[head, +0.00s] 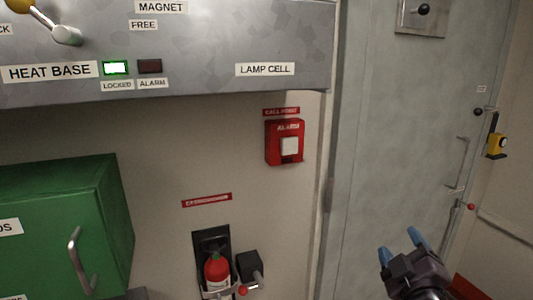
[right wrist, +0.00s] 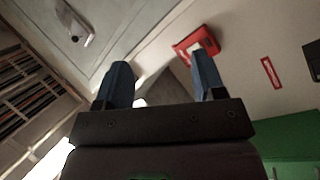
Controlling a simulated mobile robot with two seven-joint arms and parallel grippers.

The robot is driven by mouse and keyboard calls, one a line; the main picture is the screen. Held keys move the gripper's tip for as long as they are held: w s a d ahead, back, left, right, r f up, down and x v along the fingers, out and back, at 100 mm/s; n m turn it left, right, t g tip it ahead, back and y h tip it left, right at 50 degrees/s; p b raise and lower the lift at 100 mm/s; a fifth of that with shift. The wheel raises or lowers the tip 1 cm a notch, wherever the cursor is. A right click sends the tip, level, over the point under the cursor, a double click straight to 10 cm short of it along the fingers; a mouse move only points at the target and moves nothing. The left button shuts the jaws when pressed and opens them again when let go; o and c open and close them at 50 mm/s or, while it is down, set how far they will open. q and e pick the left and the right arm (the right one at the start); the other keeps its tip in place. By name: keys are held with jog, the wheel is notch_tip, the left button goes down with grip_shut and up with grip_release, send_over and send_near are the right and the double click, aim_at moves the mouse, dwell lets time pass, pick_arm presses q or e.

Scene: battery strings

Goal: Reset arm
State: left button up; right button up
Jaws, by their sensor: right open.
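My right gripper (head: 402,252) is at the lower right of the head view, in front of the grey door. Its two blue fingers are apart, with nothing between them. In the right wrist view the gripper (right wrist: 160,85) also shows open and empty, its fingers pointing up the picture. The red alarm call point (right wrist: 197,42) shows behind the right-hand finger there, apart from it as far as I can tell. My left gripper is not in the head view.
The red call point (head: 285,142) is on the wall, above a fire extinguisher (head: 216,272). A green cabinet (head: 75,215) juts out at left under a grey panel (head: 200,50) with a lit green LOCKED lamp (head: 115,67). A grey door (head: 400,150) stands at right.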

jog(key=s+d+f+m+g+h, duration=0.1)
jog(key=s+d+f+m+g, duration=0.2)
jog(key=s+f, duration=0.4)
jog(key=s+d+f+m+g+h, duration=0.1)
jog(key=s+f+m+g, duration=0.2)
jog(key=s+f+g, duration=0.45)
jog(key=s+a+f+m+g+y, duration=0.1)
jog(key=s+f+m+g, duration=0.15)
jog(key=s+f, duration=0.4)
jog(key=s+a+f+m+g+y, duration=0.15)
jog(key=s+f+g, duration=0.25)
jog(key=s, duration=0.6)
jog(key=w+f+n+t, duration=0.1)
jog(key=w+f+t, duration=0.7)
jog(key=f, duration=0.1)
jog(key=shift+f+n+t+y, duration=0.15)
jog(key=shift+n+t+y, duration=0.15)
jog(key=shift+y, duration=0.15)
